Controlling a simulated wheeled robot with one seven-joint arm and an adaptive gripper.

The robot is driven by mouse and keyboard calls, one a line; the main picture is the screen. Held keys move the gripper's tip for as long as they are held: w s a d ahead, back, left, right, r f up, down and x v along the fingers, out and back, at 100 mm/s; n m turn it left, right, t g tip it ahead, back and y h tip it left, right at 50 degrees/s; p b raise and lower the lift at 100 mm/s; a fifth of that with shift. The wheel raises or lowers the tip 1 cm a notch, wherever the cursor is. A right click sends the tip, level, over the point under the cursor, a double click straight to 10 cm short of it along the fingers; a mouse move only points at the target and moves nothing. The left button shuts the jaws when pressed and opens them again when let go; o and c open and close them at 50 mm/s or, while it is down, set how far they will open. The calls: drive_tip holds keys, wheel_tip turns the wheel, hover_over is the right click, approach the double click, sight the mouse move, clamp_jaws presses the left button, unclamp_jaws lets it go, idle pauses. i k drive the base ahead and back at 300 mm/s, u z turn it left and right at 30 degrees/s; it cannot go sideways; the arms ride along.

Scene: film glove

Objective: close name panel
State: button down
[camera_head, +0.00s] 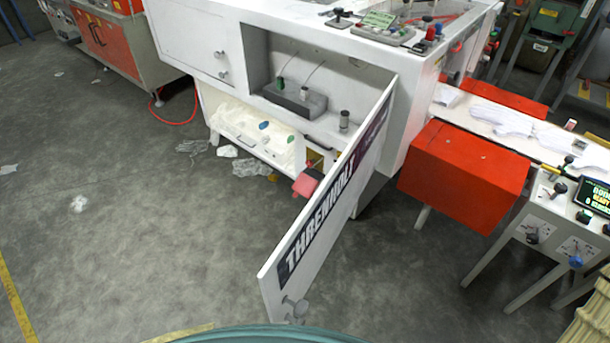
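The name panel (330,205) is a white hinged door with a dark label in white letters that read like "THRENHOLT". It stands wide open, swung out from the white machine cabinet (300,22) toward the camera. Its hinge side is at the upper right, and a round grey knob (295,308) is near its free lower end. The open compartment (345,75) behind it shows a grey block with a green and a pale knob, and a small dark cylinder. My gripper is not in view.
A red box (465,175) stands to the right of the panel, near a control stand (560,215). A red-tipped part (307,182) shows beside the panel's left face. Plastic scraps (250,167) litter the floor. The grey floor (150,240) left of the panel is mostly clear.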

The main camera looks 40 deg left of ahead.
sight(291, 271)
drive_tip(key=k, duration=1)
drive_tip(key=u, duration=1.1)
